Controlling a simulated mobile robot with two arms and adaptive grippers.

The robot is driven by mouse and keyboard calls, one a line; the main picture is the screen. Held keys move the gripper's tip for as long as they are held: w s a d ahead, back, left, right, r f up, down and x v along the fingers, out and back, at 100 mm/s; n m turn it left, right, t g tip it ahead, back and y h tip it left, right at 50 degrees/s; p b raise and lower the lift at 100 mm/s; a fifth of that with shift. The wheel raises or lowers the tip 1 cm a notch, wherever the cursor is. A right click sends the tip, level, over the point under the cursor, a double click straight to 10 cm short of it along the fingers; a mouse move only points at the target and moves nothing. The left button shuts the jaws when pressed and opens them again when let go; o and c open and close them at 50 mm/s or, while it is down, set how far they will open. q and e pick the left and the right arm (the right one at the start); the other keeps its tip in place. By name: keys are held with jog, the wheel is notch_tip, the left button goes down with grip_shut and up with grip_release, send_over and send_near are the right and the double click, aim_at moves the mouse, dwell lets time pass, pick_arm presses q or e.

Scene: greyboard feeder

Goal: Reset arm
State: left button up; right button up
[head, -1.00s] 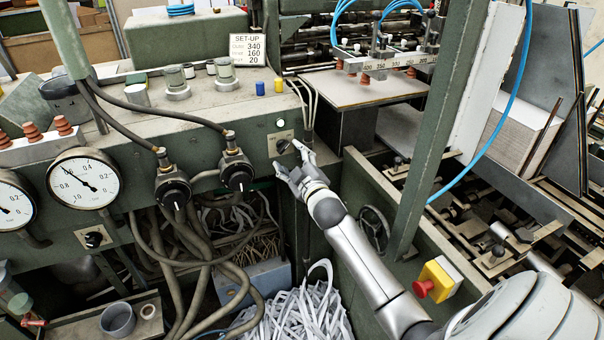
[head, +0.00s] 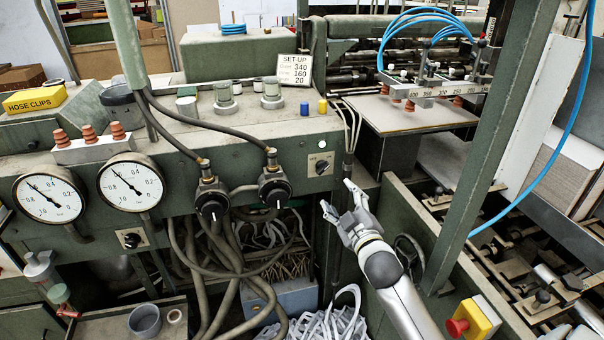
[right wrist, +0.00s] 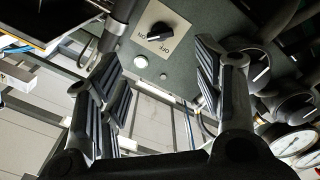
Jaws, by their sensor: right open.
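My right gripper (head: 337,196) is open and empty in the head view, with its arm coming in from the lower right. Its fingers stand apart, just below and to the right of the black rotary switch (head: 320,166) on the green machine front. In the right wrist view, the open fingers of the right gripper (right wrist: 155,65) frame the same switch (right wrist: 158,33), with a clear gap to it. The switch plate reads ON and OFF, and the knob's white mark looks to be on the ON side. My left gripper is in neither view.
Two black regulators (head: 274,187) with hoses and two gauges (head: 131,185) are left of the gripper. A green post (head: 490,150) and a red stop button (head: 457,327) on a yellow box stand to the right. Paper strips (head: 325,320) lie below.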

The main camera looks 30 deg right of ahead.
jog(key=shift+f, duration=0.1)
jog(key=s+a+f+m+g+y, duration=0.1)
jog(key=s+a+f+g, duration=0.2)
jog(key=f, duration=1)
jog(key=s+a+f+g+y, duration=0.15)
jog(key=s+f, duration=0.45)
jog(key=f, duration=0.7)
jog(key=s+a+f+m+g, duration=0.1)
jog(key=s+a+f+g, duration=0.25)
jog(key=f, duration=0.95)
jog(key=s+a+f+g, duration=0.2)
jog(key=s+f, duration=0.4)
jog(key=s, duration=0.6)
jog(key=s+a+f+m+g+y, duration=0.1)
jog(key=s+a+f+g, duration=0.2)
jog(key=s+f, duration=0.4)
jog(key=s+a+f+g+y, duration=0.1)
jog(key=s+a+f+g, duration=0.2)
jog(key=s, duration=1.4)
notch_tip(320, 180, down, 4)
jog(key=shift+s+a+f+m, duration=0.25)
jog(key=shift+s+a+m, duration=0.05)
jog(key=shift+a+m, duration=0.1)
